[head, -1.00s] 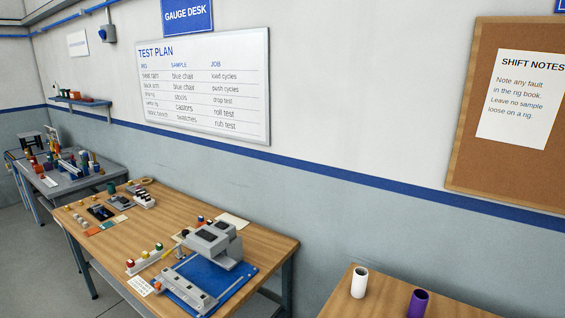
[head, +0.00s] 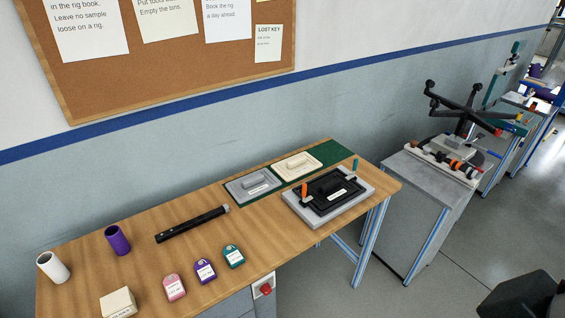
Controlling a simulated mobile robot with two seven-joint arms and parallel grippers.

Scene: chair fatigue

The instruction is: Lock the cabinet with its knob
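A red knob (head: 266,289) on a pale plate sits on the side of a grey cabinet (head: 236,306) under the right part of the wooden bench. Only the upper part of this cabinet shows, at the bottom edge of the head view. Whether it is locked cannot be told. My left gripper is not in view. A dark blocky shape (head: 525,297) shows at the bottom right, possibly part of my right arm; no fingertips can be made out. Nothing is seen touching the knob.
The wooden bench (head: 80,262) carries a white cup, a purple cup, a black bar, a box, three coloured tags and a black-lidded fixture (head: 328,196). A grey stand (head: 415,220) with an upturned chair base is at right. Floor (head: 390,298) is clear before it.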

